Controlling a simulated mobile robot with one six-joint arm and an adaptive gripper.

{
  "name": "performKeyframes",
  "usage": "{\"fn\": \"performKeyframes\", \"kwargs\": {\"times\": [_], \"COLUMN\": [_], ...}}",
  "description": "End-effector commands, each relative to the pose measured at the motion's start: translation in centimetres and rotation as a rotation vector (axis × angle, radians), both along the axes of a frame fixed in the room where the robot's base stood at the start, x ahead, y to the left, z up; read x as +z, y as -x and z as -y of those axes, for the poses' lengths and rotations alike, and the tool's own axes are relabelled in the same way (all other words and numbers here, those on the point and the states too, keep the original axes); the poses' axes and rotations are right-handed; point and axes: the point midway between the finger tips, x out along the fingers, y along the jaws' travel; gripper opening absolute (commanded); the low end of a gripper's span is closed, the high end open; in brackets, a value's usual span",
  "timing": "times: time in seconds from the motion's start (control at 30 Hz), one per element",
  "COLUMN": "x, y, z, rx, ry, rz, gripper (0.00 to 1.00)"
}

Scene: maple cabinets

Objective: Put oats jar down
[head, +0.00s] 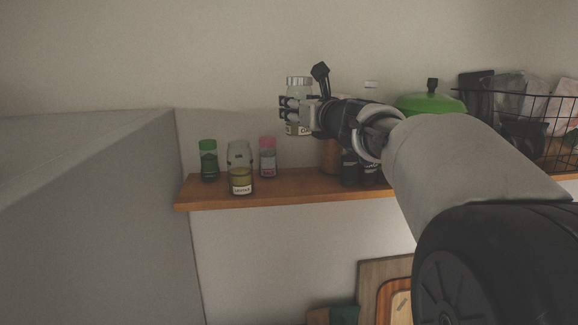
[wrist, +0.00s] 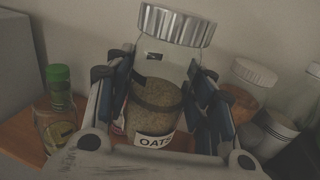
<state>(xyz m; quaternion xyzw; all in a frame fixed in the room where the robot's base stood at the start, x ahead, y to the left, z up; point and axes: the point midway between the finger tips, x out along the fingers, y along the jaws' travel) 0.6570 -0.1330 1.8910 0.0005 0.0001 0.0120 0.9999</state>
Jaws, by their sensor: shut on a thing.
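The oats jar (head: 299,82) is clear glass with a ribbed silver lid. The wrist view shows its OATS label and beige contents (wrist: 158,104). My gripper (head: 291,108) is shut around the jar's body, with one finger on each side in the wrist view (wrist: 160,84). The jar looks close to upright in the head view, and its base is above the wooden shelf (head: 279,190). My fingers hide part of the jar's middle.
On the shelf's left stand a green-lidded jar (head: 208,161), a labelled glass jar (head: 241,172) and a pink-lidded jar (head: 267,158). Dark containers (head: 349,168) stand to the right, partly behind my arm. A green pot (head: 430,103) and wire basket (head: 545,125) are farther right.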

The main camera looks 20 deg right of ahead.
Motion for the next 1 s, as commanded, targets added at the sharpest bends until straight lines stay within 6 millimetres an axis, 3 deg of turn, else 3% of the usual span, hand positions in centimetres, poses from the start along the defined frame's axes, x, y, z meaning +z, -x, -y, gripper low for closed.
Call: {"fn": "performKeyframes", "kwargs": {"times": [0.2,0.33,0.57,0.8,1.0], "x": [-5.6,-8.2,-9.9,-13.3,-13.6], "y": [0.0,0.0,0.0,0.0,0.0], "z": [0.0,0.0,0.0,0.0,0.0], "rx": [0.001,0.0,0.001,0.001,0.001], "ry": [-0.003,-0.002,0.0,-0.001,0.001], "rz": [-0.002,-0.002,0.0,0.0,0.003], "gripper": [0.19,0.19,0.19,0.19,0.19]}}
